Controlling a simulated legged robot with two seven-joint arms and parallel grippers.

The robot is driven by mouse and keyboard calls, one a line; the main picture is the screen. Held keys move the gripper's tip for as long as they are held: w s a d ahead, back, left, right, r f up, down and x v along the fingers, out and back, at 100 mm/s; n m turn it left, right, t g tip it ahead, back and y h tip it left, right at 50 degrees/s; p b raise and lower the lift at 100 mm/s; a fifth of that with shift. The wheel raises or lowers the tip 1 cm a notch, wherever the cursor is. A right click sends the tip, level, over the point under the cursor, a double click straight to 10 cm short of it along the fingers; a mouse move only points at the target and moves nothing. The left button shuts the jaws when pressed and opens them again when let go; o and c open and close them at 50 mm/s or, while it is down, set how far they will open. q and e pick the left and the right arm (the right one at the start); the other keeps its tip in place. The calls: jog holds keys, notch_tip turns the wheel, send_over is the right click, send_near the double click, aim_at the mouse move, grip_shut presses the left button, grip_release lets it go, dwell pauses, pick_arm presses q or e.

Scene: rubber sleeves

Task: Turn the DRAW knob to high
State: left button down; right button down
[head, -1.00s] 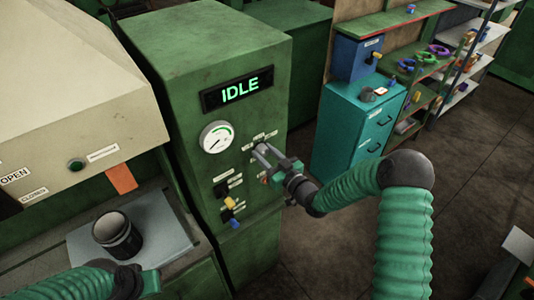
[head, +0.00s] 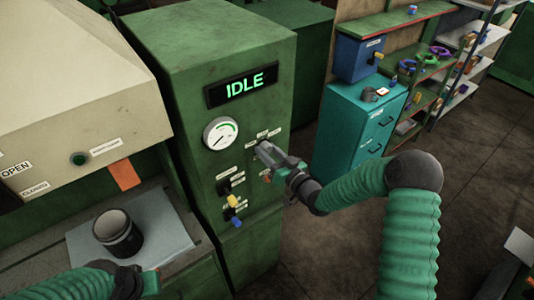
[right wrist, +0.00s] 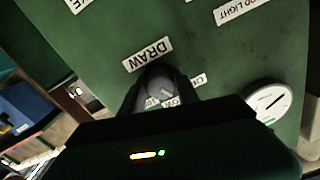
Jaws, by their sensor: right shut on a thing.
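The green cabinet (head: 160,75) carries a lit IDLE display (head: 243,87) and a round white gauge (head: 221,133). My right gripper (head: 266,152) is at the cabinet's front, right of the gauge, its fingers shut on the DRAW knob. In the right wrist view the DRAW label (right wrist: 147,54) lies just beyond the fingertips (right wrist: 160,82). The knob is mostly hidden by the fingers, so its setting cannot be read. My left gripper (head: 135,283) is at the lower left, partly shown; its fingers are unclear.
Yellow-tipped (head: 231,199) and blue-tipped (head: 235,221) switches sit below the gauge. A dark cup (head: 118,235) stands on a pale sheet at left, under a cream hood (head: 70,90). A teal cabinet (head: 350,130) and shelves stand behind my right arm.

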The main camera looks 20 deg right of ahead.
jog(key=m, duration=0.3)
jog(key=shift+d+f+b, duration=0.1)
jog(key=shift+f+b, duration=0.2)
jog(key=shift+b, duration=0.1)
jog(key=m, duration=0.3)
jog(key=shift+s+m, duration=0.1)
jog(key=shift+m, duration=0.2)
jog(key=m, duration=0.4)
jog(key=shift+r, duration=0.15)
jog(key=shift+m, duration=2.1)
jog(key=c, duration=1.1)
grip_release()
jog(key=shift+o, duration=1)
jog(key=shift+r, duration=0.1)
